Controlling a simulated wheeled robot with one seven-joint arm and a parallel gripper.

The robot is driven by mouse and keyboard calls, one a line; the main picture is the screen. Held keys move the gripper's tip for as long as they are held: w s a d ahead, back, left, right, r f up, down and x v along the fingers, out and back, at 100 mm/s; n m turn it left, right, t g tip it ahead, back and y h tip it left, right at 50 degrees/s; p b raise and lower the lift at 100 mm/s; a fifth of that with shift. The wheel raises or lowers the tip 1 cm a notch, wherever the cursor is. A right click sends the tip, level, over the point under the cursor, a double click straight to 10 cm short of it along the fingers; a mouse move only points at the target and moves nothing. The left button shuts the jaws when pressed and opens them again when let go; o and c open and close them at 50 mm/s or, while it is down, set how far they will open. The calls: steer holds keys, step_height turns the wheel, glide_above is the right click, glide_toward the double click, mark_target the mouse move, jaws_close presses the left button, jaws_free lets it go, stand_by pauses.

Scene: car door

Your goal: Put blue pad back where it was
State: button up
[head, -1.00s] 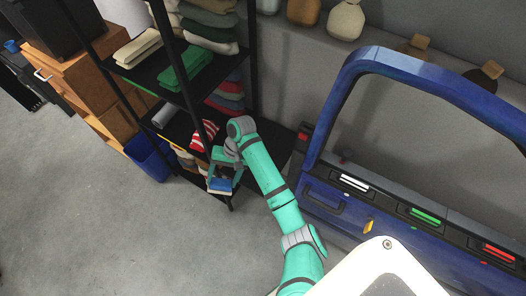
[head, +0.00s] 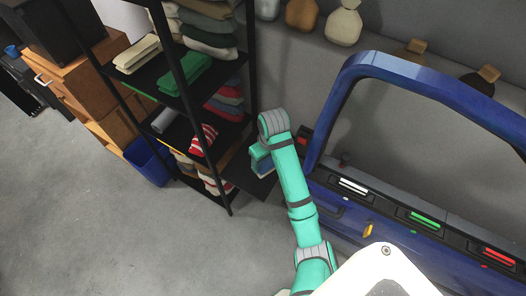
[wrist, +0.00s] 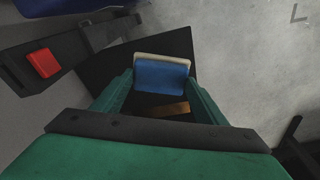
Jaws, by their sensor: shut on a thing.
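My gripper (head: 262,160) is shut on the blue pad, right of the shelf. In the wrist view the blue pad (wrist: 161,76), with a pale rim, sits between the tips of my two green fingers (wrist: 160,88). In the head view only a small part of the blue pad (head: 265,171) shows below the gripper. A flat black panel (wrist: 98,63) lies beneath it; I cannot tell whether pad and panel touch. The blue car door (head: 335,204) carries a white pad (head: 353,186), a green pad (head: 425,220) and a red pad (head: 499,257).
A black shelf (head: 195,105) with folded cloths stands left of my gripper. A dark bar with a red block (wrist: 43,63) lies left in the wrist view. A small brown piece (wrist: 168,109) shows between my fingers. A blue bin (head: 148,161) stands left; the floor in front is clear.

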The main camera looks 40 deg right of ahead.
steer(key=shift+w+d+f, duration=0.15)
steer(key=shift+w+f, duration=0.25)
steer(key=shift+w+d+f, duration=0.25)
steer(key=shift+w+d, duration=0.05)
steer(key=shift+w, duration=0.15)
steer(key=shift+w+d+f, duration=0.2)
steer(key=shift+w+d, duration=0.05)
steer(key=shift+w, duration=0.15)
steer(key=w+d+f, duration=0.1)
steer(key=w+f, duration=0.1)
steer(key=w+d+f, duration=0.2)
steer(key=w+f, duration=0.1)
steer(key=w+d+f, duration=0.2)
steer(key=w, duration=0.1)
steer(key=shift+f, duration=2)
steer(key=o, duration=1)
steer(key=shift+c, duration=0.2)
